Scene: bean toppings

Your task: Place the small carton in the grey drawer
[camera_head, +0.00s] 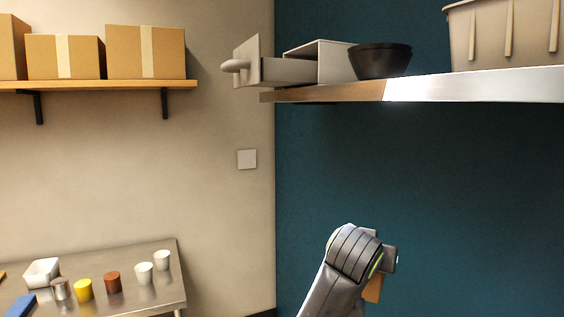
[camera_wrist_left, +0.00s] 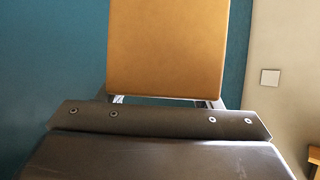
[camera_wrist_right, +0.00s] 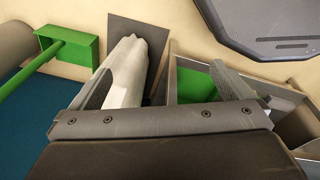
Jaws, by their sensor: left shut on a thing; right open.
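The small brown carton (camera_wrist_left: 167,48) fills the upper middle of the left wrist view. My left gripper (camera_wrist_left: 166,98) is shut on it; the fingers are mostly hidden behind it. In the head view a sliver of the carton (camera_head: 373,289) shows below the wrist, lower right, below the shelf. The grey drawer (camera_head: 287,70) is pulled open from its housing (camera_head: 325,57) on the upper right shelf, its knobbed front (camera_head: 246,62) facing left. My right gripper (camera_wrist_right: 180,78) is open, seen only in its wrist view, with nothing evident between its fingers.
A dark bowl (camera_head: 380,61) stands beside the drawer housing, and a pale bin (camera_head: 505,35) farther right on the shelf (camera_head: 470,86). Larger cardboard boxes (camera_head: 145,52) sit on the left shelf. Several cups (camera_head: 113,282) stand on the low table.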

